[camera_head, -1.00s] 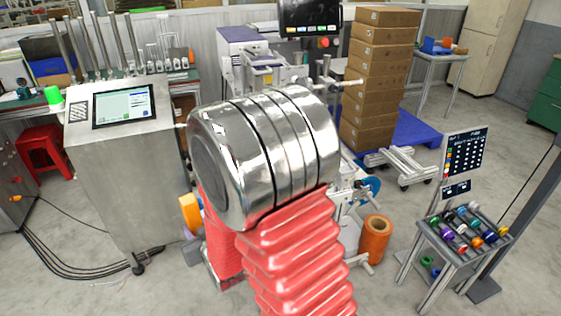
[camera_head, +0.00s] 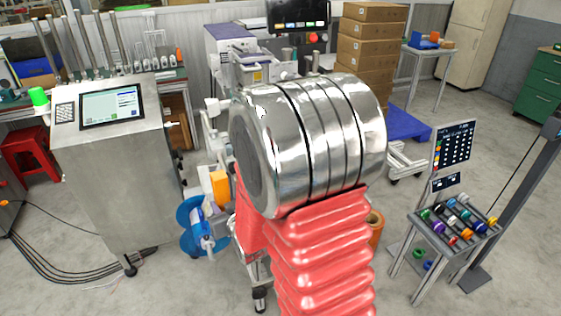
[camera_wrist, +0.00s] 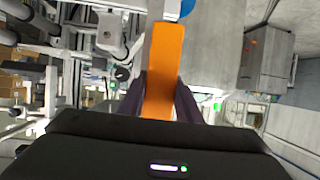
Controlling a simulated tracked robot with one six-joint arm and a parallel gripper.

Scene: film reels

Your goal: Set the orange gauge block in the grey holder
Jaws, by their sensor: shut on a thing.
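The orange gauge block (camera_wrist: 164,62) stands out lengthwise from between the dark fingers of my gripper (camera_wrist: 163,92) in the wrist view. My gripper is shut on it. In the head view the block (camera_head: 219,187) shows left of my silver and red arm, which hides most of the gripper. In the wrist view a pale part (camera_wrist: 172,10) lies at the block's far end; I cannot tell whether they touch. I cannot pick out the grey holder with certainty in either view.
A blue reel (camera_head: 188,228) on the machine is close to the block, below left. A steel cabinet with a screen (camera_head: 112,108) stands left. A cart of coloured spools (camera_head: 456,222) stands right, cartons (camera_head: 368,45) behind.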

